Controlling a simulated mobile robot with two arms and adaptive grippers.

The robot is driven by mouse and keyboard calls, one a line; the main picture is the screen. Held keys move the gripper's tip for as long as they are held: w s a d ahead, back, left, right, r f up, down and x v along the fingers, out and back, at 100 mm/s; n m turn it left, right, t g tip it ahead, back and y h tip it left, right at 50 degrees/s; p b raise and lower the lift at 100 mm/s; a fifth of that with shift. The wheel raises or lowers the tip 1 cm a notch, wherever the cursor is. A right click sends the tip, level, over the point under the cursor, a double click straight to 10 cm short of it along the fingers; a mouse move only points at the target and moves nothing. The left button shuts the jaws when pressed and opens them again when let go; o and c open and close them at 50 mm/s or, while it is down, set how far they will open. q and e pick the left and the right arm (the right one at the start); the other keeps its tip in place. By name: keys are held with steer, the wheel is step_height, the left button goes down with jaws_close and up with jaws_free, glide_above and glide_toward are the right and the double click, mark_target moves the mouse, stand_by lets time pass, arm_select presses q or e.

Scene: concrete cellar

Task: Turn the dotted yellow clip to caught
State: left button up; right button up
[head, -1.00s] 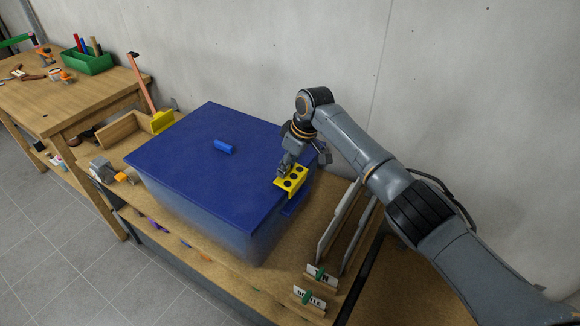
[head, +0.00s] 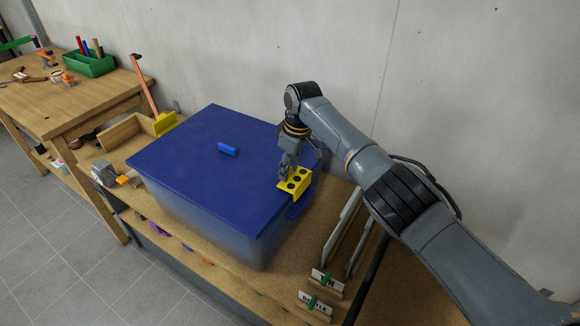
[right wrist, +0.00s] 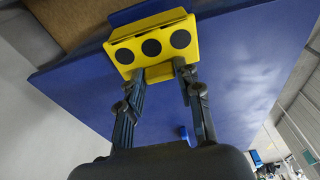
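The dotted yellow clip (head: 294,183) sits at the right edge of the blue lid (head: 190,160) of a large box. Its yellow face with three black dots also shows in the right wrist view (right wrist: 152,45). My right gripper (head: 287,174) is at the clip from above. In the right wrist view its two fingertips (right wrist: 159,72) stand close on both sides of the clip's short tab and appear to pinch it. My left gripper is not in view.
A blue handle (head: 228,149) lies on the lid. Upright panels (head: 343,228) and two labelled cards (head: 315,304) stand right of the box. A yellow-ended tool (head: 163,123) and a wooden tray (head: 127,130) are behind left. The wall is close behind.

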mark_target(294, 178)
steer(key=o, duration=0.3)
steer(key=shift+a, duration=0.15)
steer(key=shift+o, duration=0.2)
steer(key=shift+w+f, duration=0.1)
step_height(294, 178, up, 12)
steer(key=s+d, duration=0.1)
steer(key=shift+d, duration=0.25)
steer(key=shift+f, duration=0.1)
